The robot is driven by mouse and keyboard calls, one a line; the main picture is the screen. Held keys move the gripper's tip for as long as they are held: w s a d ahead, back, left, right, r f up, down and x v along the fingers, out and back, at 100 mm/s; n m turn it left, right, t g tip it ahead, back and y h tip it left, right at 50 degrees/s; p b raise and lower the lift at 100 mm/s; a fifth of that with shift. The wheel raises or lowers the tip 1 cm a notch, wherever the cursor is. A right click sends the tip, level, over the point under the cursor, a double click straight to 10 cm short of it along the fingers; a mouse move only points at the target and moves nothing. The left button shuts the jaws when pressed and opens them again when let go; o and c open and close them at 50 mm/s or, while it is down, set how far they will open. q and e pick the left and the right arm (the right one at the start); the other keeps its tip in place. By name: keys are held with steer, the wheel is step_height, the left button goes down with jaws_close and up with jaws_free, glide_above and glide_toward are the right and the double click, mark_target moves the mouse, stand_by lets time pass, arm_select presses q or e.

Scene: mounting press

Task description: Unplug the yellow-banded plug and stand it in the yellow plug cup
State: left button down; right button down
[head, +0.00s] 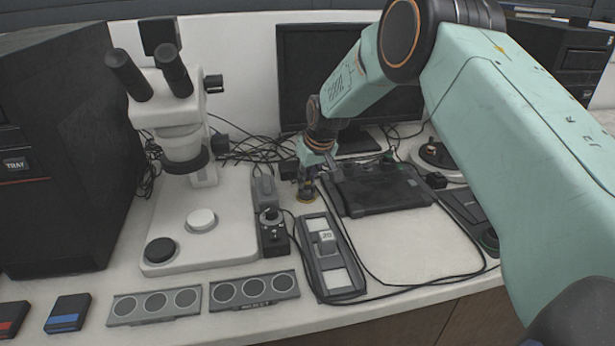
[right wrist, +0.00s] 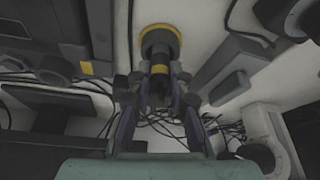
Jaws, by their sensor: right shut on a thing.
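My right gripper (head: 308,180) is low over the back middle of the bench. In the right wrist view its two fingers (right wrist: 157,90) are shut on the dark yellow-banded plug (right wrist: 159,70). The yellow plug cup (head: 306,198) is directly below the gripper. In the wrist view the cup (right wrist: 161,35) shows as a yellow ring with a dark middle, and the plug's far end lines up with it. I cannot tell whether the plug's tip is inside the cup or just above it. My left gripper is not in view.
A microscope (head: 185,150) stands left of the gripper. A dark device (head: 385,190) lies just right. Loose cables (head: 262,150) tangle behind.

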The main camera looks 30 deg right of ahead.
steer(key=shift+f, duration=0.25)
stand_by(0.4)
steer(key=c, duration=1.1)
jaws_free()
steer(key=shift+c, duration=0.2)
steer(key=shift+o, duration=0.3)
steer(key=o, duration=0.5)
step_height(320, 180, up, 8)
steer(key=p, duration=0.6)
steer(key=shift+f, duration=0.15)
steer(key=shift+s, duration=0.1)
steer(key=shift+f, duration=0.1)
